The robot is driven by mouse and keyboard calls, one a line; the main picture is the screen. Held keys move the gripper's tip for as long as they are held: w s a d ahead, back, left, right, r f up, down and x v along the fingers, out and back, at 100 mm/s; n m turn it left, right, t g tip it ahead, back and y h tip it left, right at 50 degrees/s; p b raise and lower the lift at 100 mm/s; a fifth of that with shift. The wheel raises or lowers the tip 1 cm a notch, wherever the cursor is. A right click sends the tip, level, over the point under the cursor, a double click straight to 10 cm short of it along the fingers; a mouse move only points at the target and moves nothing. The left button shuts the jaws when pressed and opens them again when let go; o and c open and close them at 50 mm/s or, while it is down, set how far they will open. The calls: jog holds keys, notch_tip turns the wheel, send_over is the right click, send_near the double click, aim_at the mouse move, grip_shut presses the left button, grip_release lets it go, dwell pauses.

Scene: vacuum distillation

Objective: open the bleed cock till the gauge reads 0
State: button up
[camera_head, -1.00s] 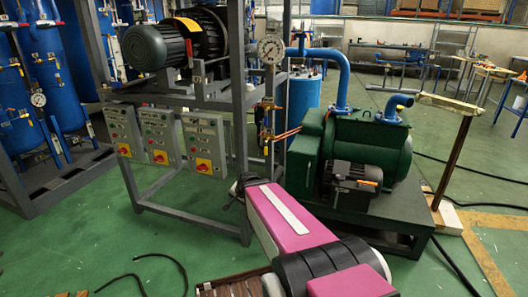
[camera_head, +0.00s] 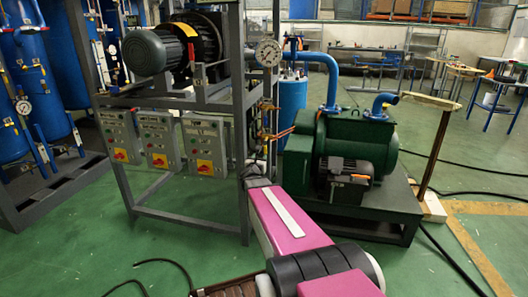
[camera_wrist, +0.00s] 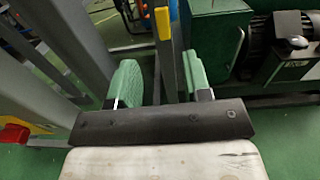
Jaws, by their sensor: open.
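The round white-faced gauge (camera_head: 268,52) is at the top of the frame's right post in the head view; its needle is too small to read. Below it, brass fittings (camera_head: 265,106) and a yellow part (camera_head: 264,137), perhaps the bleed cock's lever, sit on the thin pipe. My gripper (camera_wrist: 162,80) is open, its two green-padded fingers apart in the wrist view. A yellow-ended piece (camera_wrist: 162,24) shows between and beyond the fingertips. I see no contact; its depth from the fingers I cannot tell. In the head view, my gripper is mostly hidden behind my arm, below the fittings.
The grey frame with switch boxes (camera_head: 160,140) stands left of my arm. The green pump (camera_head: 350,150) with its motor stands close on the right, with blue pipes above. A grey post (camera_wrist: 65,45) is near on the left in the wrist view. Black hoses lie on the floor.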

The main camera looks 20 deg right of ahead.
aim_at(265, 149)
jog(key=x, duration=1)
jog(key=shift+w+d, duration=0.2)
jog(key=shift+d, duration=0.2)
jog(key=shift+r, duration=0.1)
grip_shut()
